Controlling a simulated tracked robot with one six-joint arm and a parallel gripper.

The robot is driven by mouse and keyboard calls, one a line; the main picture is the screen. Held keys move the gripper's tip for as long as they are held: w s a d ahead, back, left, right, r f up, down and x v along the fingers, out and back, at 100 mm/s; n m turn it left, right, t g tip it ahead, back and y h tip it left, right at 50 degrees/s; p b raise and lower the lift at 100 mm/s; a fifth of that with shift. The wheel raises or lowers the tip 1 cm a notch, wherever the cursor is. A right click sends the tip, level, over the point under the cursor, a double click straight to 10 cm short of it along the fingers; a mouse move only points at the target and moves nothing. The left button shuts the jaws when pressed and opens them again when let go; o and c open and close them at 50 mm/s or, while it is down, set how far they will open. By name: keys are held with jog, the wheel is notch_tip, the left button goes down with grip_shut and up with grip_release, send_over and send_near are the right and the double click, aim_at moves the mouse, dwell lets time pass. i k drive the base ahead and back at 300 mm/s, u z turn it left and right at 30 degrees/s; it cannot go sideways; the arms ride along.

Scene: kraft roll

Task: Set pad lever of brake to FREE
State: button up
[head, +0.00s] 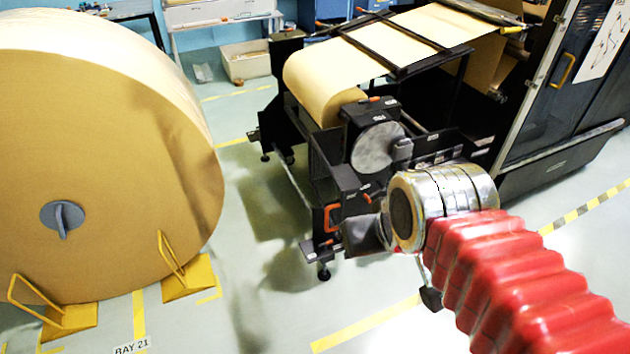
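The brake (376,150) appears to be the grey disc in a black housing at the end of the small kraft roll on the machine. Several orange-tipped handles and small labels sit around it, too small to read. I cannot tell which one is the pad lever or how it is set. My arm comes in from the lower right, with a red bellows sleeve and a silver wrist. My gripper (362,235) appears as a dark shape left of the wrist, below the disc and close to an orange-edged part (331,217). Its fingers are not clear, and contact cannot be told.
A huge kraft roll (100,150) stands at left, held by yellow chocks (186,277). The machine frame (290,110) and dark cabinet (560,90) fill the back right. A pale box (246,66) sits behind. Floor is open between the big roll and machine.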

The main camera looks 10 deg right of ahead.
aim_at(382, 187)
jog(key=i, duration=0.9)
jog(key=z, duration=0.05)
